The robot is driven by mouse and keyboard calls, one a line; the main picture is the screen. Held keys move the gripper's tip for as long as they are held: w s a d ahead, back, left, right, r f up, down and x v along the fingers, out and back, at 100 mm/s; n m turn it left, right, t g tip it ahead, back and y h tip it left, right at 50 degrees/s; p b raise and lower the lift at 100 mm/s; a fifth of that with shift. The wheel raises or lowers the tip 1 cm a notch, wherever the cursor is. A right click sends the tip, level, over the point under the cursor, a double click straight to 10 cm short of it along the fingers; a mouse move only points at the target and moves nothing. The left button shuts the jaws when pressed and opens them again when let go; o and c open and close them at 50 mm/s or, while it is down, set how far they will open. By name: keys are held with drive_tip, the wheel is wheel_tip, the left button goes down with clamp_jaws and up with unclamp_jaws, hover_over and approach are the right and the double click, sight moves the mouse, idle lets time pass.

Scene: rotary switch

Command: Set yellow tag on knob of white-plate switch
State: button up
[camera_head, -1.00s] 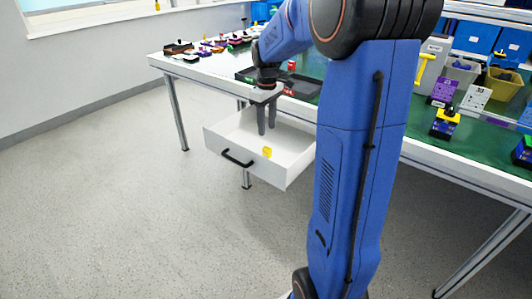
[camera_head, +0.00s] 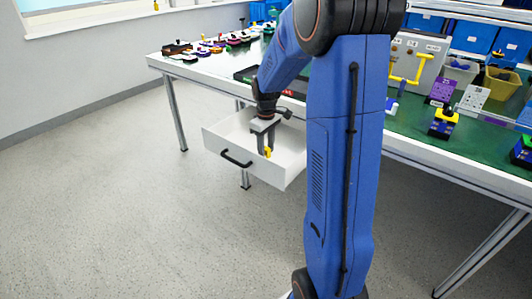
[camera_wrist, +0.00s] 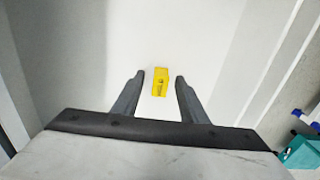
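The yellow tag (camera_head: 268,152) lies inside the open white drawer (camera_head: 284,171) under the table. My gripper (camera_head: 264,145) reaches down into the drawer at the tag. In the wrist view, my gripper (camera_wrist: 160,78) is open, with the yellow tag (camera_wrist: 160,85) between its fingers. A gap shows on each side of the tag. Which switch is the white-plate one I cannot tell for sure; a white plate with dark marks (camera_head: 474,98) stands on the right part of the table.
On the table stand a purple plate (camera_head: 441,90), a black-and-blue device with a yellow top (camera_head: 444,122) and a grey panel with a yellow handle (camera_head: 410,68). Small coloured devices (camera_head: 213,47) stand at the far left. The floor is clear.

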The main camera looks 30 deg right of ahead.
clamp_jaws()
